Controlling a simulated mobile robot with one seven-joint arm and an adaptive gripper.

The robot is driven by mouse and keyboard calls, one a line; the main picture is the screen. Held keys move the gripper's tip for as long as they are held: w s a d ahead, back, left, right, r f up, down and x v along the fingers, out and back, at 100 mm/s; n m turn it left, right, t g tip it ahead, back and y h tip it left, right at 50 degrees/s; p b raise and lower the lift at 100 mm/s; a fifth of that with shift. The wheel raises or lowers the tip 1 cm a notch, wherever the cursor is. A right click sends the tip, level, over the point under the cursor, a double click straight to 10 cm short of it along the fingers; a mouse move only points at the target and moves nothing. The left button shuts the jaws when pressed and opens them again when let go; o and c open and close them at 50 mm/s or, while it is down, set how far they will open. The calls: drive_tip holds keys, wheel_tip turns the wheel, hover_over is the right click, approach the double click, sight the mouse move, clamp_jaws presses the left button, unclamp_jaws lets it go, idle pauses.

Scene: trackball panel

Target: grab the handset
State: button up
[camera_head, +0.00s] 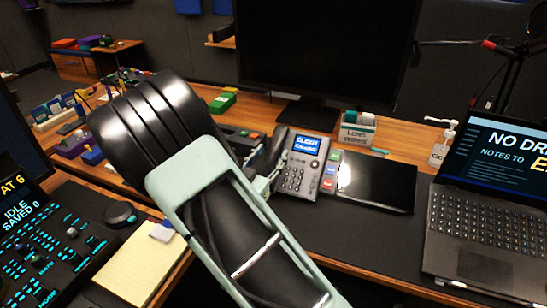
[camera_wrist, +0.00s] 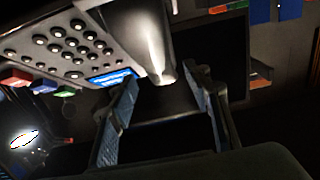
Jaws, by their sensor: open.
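A desk phone (camera_head: 303,165) with a lit blue screen and a keypad stands on the desk in the head view. Its dark handset (camera_head: 275,147) lies along the phone's left side, partly hidden behind my arm. In the wrist view the phone (camera_wrist: 65,45) is at the upper left, and the handset (camera_wrist: 143,35) runs beside the keypad, its rounded end near the gap between my fingertips. My gripper (camera_wrist: 163,79) is open, one finger on each side of that end. I see no grip on the handset. In the head view my arm hides most of the gripper.
A black tablet (camera_head: 376,181) lies right of the phone, with a laptop (camera_head: 485,220) farther right. A large monitor (camera_head: 320,50) stands behind. A yellow notepad (camera_head: 138,262) and a control panel (camera_head: 60,245) are at the left. A wipes box (camera_head: 357,131) stands behind the tablet.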

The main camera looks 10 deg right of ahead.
sight(275, 143)
drive_tip(key=shift+x, duration=1.4)
clamp_jaws()
drive_tip(key=shift+r+p, duration=0.6)
drive_tip(key=shift+r, duration=0.2)
wheel_tip(275, 143, up, 2)
drive_tip(key=shift+s+r+p, duration=0.15)
drive_tip(key=shift+r+p, duration=0.05)
drive_tip(key=shift+p, duration=0.75)
drive_tip(key=s+r+p, duration=0.9)
drive_tip(key=s+p, duration=0.2)
drive_tip(key=s, duration=0.2)
drive_tip(key=shift+s+d, duration=0.15)
drive_tip(key=shift+s, duration=0.15)
